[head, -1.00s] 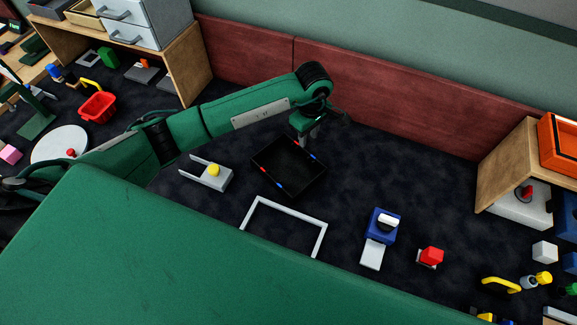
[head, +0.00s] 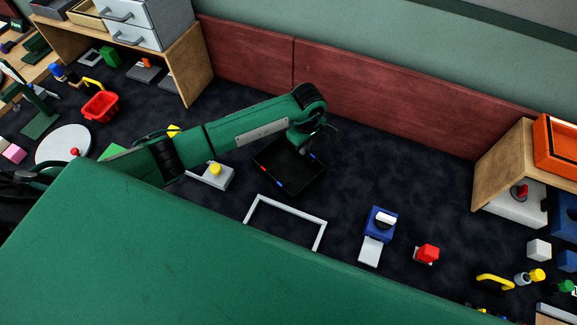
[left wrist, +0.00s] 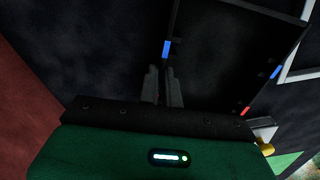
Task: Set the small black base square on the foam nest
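A shallow black square tray (head: 268,179) with red and blue marks on its rim lies on the dark surface. It also shows in the left wrist view (left wrist: 225,62). I cannot tell whether it is the base or the nest; no other clear match shows. My left gripper (head: 308,145) is over its far right rim in the head view. In the left wrist view the two fingers (left wrist: 161,85) stand close together at the line of the blue-marked rim. Whether they touch or grip it is too dark to tell. My right gripper is not in view.
A white open frame (head: 285,212) lies in front. A reddish wall (head: 400,105) bounds the back.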

